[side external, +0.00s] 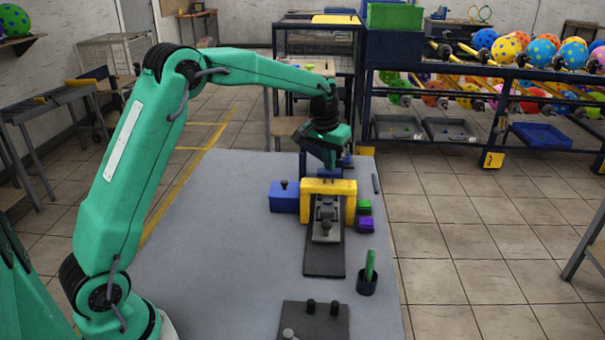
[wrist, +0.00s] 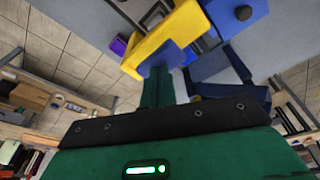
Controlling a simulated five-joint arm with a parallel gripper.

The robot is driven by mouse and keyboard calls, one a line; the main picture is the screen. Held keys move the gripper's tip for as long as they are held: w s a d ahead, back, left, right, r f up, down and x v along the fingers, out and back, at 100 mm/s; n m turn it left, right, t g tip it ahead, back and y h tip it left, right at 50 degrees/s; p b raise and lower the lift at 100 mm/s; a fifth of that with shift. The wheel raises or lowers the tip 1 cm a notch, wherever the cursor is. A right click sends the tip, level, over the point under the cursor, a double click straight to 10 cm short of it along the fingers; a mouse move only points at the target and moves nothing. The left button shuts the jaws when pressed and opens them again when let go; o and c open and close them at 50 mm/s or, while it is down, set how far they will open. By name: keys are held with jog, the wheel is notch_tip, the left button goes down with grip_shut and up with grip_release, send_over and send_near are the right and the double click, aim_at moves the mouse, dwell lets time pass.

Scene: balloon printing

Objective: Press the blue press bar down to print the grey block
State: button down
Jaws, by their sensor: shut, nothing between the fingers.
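The yellow press frame (side external: 329,187) stands on the table as an arch over a dark track. A grey block (side external: 326,232) sits on the track at the front of the arch, with a darker knobbed part on it. My gripper (side external: 331,163) is shut and empty, pointing down just above and behind the yellow frame. Blue parts, apparently of the press bar, show beside it (side external: 346,161). In the wrist view my shut gripper (wrist: 158,75) reaches to the yellow frame (wrist: 165,42) and a blue piece (wrist: 153,62); I cannot tell whether they touch.
A blue box (side external: 284,200) stands left of the frame. Small green (side external: 363,206) and purple (side external: 366,224) blocks sit to its right. A dark cup (side external: 367,285) with a green stick and a dark pegged plate (side external: 315,322) stand nearer. The table's left side is clear.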

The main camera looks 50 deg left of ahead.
jog(key=shift+f, duration=1)
notch_tip(320, 180, up, 12)
dwell(1.2)
jog(key=shift+f, duration=0.1)
